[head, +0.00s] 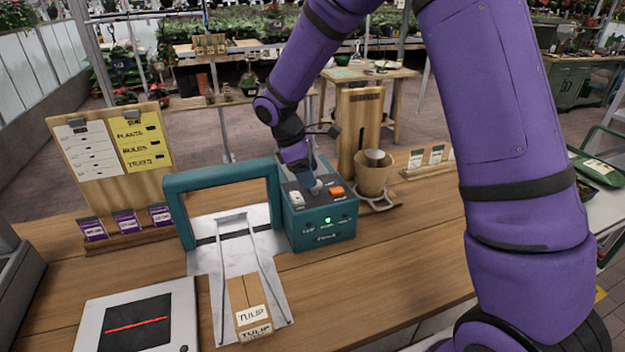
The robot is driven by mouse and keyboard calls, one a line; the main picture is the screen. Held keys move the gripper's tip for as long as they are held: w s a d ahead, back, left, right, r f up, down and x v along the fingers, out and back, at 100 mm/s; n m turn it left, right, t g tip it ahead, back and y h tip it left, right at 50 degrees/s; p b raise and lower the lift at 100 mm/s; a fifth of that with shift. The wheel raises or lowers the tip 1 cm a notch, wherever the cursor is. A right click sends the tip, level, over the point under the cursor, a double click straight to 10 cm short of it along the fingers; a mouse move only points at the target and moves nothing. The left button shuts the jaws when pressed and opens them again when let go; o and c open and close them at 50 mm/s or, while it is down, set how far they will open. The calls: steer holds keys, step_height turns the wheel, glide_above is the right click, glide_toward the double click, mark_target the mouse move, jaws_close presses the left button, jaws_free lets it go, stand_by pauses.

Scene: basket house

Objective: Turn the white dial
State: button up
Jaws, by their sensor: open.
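A teal control box (322,225) stands on the wooden counter.
A teal arch (222,178) over a metal chute stands left of the box. A tulip package (248,306) lies on the chute, beside a dark-screened scanner (138,327). A tan pot (374,175) on a stand and an upright wooden board (358,128) are close right.

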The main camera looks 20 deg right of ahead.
steer(key=shift+x, duration=1.35)
steer(key=shift+c, duration=0.3)
steer(key=c, duration=0.9)
steer(key=shift+o, duration=0.2)
steer(key=shift+m, duration=0.3)
steer(key=m+g, duration=0.1)
steer(key=m, duration=0.2)
steer(key=m+g+y, duration=0.1)
steer(key=m, duration=0.2)
steer(key=shift+w+d+y, duration=0.15)
steer(key=shift+w+y, duration=0.05)
steer(key=shift+y, duration=0.1)
steer(key=m+y, duration=0.1)
steer(key=m, duration=0.3)
steer(key=shift+d+g, duration=0.1)
steer(key=shift+g, duration=0.2)
steer(key=shift+r+m+y, duration=0.1)
steer(key=shift+m+y, duration=0.6)
steer(key=shift+m, duration=0.9)
